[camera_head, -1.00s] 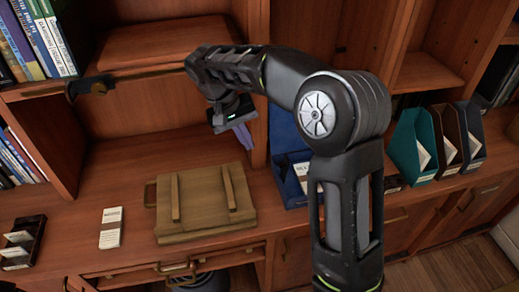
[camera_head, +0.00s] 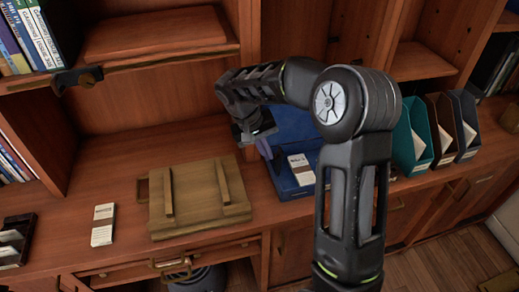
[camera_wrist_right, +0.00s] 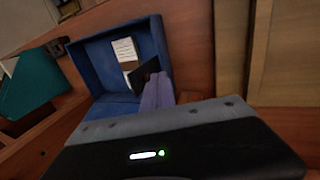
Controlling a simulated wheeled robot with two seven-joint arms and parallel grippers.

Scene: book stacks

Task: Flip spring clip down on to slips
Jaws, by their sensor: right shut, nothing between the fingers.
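A blue open box file (camera_head: 287,185) stands on the counter with a stack of white slips (camera_head: 301,168) inside. It also shows in the right wrist view (camera_wrist_right: 91,58), with the slips (camera_wrist_right: 125,52) against its inner face. My right gripper (camera_head: 267,150) points down at the box file's left part, left of the slips. Its fingers (camera_wrist_right: 157,92) are shut and empty. In the right wrist view a dark flat piece (camera_wrist_right: 146,72) overlaps the slips' lower edge; I cannot tell if it is the spring clip or a fingertip. Contact is unclear. My left gripper is out of view.
A wooden board with two battens (camera_head: 200,198) lies left of the box file. A white card stack (camera_head: 103,224) and a dark tray (camera_head: 15,240) are farther left. Teal (camera_head: 411,140), brown and navy holders stand at the right. An upright shelf divider is close behind the gripper.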

